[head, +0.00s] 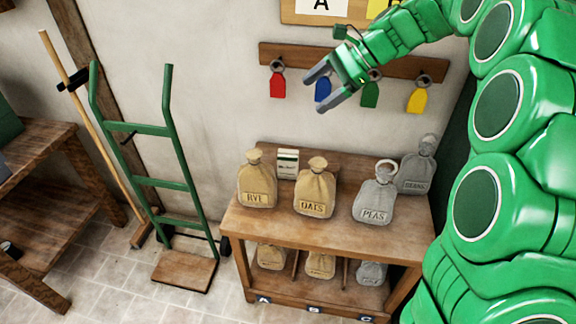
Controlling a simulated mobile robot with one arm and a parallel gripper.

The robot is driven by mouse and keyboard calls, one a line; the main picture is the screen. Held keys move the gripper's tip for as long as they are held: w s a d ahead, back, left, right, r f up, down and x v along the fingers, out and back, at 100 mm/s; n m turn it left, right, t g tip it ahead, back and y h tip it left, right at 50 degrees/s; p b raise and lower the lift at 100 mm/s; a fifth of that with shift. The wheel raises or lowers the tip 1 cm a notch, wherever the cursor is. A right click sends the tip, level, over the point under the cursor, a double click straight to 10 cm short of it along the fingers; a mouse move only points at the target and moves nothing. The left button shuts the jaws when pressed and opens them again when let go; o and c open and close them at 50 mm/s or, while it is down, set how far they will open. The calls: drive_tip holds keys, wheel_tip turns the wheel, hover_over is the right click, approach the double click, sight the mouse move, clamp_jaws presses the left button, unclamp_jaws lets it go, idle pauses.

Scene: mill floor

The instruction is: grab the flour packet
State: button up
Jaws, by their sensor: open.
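A small white packet with green bands (288,164) stands upright on the top of the wooden bench (290,228), near the wall. It is the only packet I see; its print is too small to read. The rye sack (257,182) stands in front of it to the left and the oats sack (315,188) to the right. Its lower part is partly hidden. My gripper (316,94) is open and empty, high above the bench. Its fingers point left, in front of the hanging tags and above the packet in the picture.
A peas sack (376,195) and another grey sack (417,167) stand on the bench's right side. Several sacks fill the lower shelf. A peg rail (348,60) holds red, blue, green and yellow tags. A green hand truck (160,184) leans left of the bench.

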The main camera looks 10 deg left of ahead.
sight(288, 157)
drive_tip(key=shift+w+a+f+m+y, duration=1.05)
drive_tip(key=shift+w+f+m, duration=0.5)
drive_tip(key=shift+w, duration=3.3)
drive_tip(key=shift+w+a+f+m+y, duration=1)
drive_tip(key=shift+w+f+m, duration=0.5)
drive_tip(key=shift+w, duration=3.35)
wheel_tip(288, 157, down, 30)
drive_tip(key=shift+t, duration=0.4)
drive_tip(key=shift+s+r+x, duration=0.1)
drive_tip(key=shift+s+x, duration=0.05)
drive_tip(key=shift+x, duration=1.75)
drive_tip(key=shift+s+r+x, duration=0.1)
drive_tip(key=shift+s+x, duration=0.05)
drive_tip(key=shift+x, duration=1.8)
drive_tip(key=c, duration=1.4)
